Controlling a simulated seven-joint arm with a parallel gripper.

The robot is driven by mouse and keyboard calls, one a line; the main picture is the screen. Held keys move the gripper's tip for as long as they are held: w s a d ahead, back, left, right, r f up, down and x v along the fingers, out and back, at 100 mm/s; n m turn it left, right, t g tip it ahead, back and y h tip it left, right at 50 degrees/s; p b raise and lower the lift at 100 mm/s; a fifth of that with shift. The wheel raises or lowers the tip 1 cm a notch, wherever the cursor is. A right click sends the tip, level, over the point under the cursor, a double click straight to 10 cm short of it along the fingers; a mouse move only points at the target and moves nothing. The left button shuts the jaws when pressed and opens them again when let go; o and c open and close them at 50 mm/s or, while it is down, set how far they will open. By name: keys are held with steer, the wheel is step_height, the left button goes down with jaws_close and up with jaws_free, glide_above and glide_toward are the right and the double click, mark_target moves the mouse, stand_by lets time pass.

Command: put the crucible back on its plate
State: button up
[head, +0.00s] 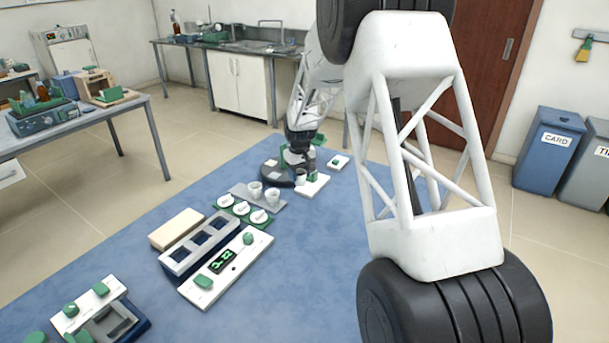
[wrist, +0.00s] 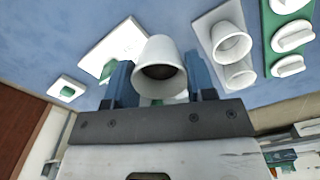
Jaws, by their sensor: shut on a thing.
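My gripper (head: 301,166) is shut on a white crucible (wrist: 160,58). In the wrist view its blue fingers stand on either side of the crucible, with the dark mouth facing the camera. In the head view the held crucible (head: 301,176) shows small beneath the gripper, over or beside a white plate (head: 318,187). This plate, with a green part, also shows behind the crucible in the wrist view (wrist: 97,50). I cannot tell whether crucible and plate touch. Two other white crucibles (head: 255,190) (head: 272,196) stand on a grey plate (head: 240,190).
A green rack with white round lids (head: 240,208) lies beside the grey plate. A small white plate with a green knob (head: 338,161) lies behind. Furnace parts (head: 200,245) and a control panel (head: 225,265) are nearer. Blue table right of them is clear.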

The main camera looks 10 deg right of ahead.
steer(key=w+a, duration=0.5)
steer(key=a, duration=0.5)
steer(key=w+a, duration=0.6)
steer(key=a, duration=0.5)
steer(key=shift+w+a+f, duration=0.15)
steer(key=shift+w+a, duration=0.05)
steer(key=shift+w, duration=0.05)
steer(key=shift+f, duration=0.2)
steer(key=shift+f, duration=2.75)
steer(key=shift+f, duration=0.45)
steer(key=o, duration=1.4)
steer(key=shift+o, duration=0.2)
step_height(320, 180, up, 8)
